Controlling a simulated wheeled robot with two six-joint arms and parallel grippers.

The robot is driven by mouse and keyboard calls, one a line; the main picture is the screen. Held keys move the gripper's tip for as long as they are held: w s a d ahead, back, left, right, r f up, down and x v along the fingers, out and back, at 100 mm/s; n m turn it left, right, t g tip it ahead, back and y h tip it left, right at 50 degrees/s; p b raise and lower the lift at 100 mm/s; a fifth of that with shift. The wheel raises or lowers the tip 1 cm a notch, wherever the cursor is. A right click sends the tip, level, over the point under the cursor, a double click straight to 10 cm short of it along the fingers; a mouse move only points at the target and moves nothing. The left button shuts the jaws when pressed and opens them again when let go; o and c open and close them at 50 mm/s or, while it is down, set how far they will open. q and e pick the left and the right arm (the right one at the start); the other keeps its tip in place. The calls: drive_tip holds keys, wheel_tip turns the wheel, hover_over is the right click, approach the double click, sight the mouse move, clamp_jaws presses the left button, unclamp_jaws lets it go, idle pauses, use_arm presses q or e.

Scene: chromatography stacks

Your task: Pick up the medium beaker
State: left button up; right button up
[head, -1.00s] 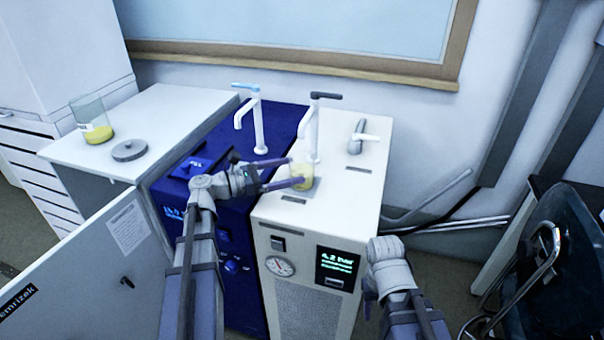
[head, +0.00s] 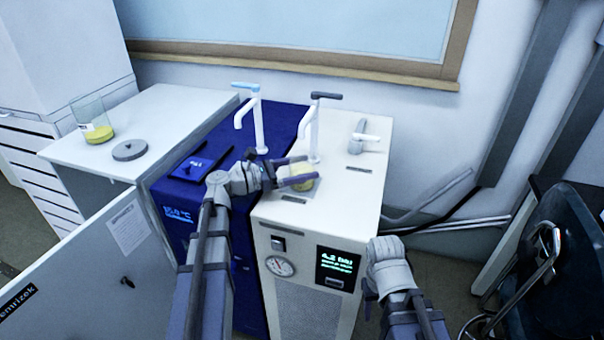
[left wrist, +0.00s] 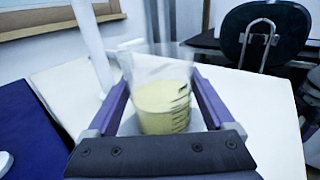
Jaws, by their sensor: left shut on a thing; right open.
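A clear beaker with yellow content stands on the white cabinet under the black-handled tap, partly hidden by my gripper; its yellow part (head: 303,185) shows in the head view. In the left wrist view the beaker (left wrist: 163,100) is upright, with dark marks on its side, between the two purple fingers. My left gripper (head: 297,175) is shut on this beaker; the fingers also flank it in the left wrist view. My right gripper (head: 370,295) is open and empty, low in front of the white cabinet, its fingers partly hidden.
A taller glass beaker with yellow content (head: 98,133) and a grey disc (head: 129,150) stand on the left white top. The black-handled tap (head: 314,130) rises just behind the held beaker. A blue-handled tap (head: 257,115) stands on the blue unit. A chair (head: 560,260) is at right.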

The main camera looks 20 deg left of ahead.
use_arm(q)
drive_tip(key=c, duration=0.5)
drive_tip(key=shift+r, duration=0.2)
wheel_tip(320, 180, up, 4)
drive_tip(key=p, duration=0.4)
drive_tip(key=shift+f, duration=0.2)
drive_tip(key=v, duration=1.7)
drive_tip(key=shift+s+a+f, duration=0.15)
drive_tip(key=shift+a+f, duration=0.05)
drive_tip(key=shift+a, duration=0.15)
drive_tip(key=shift+s+a, duration=0.1)
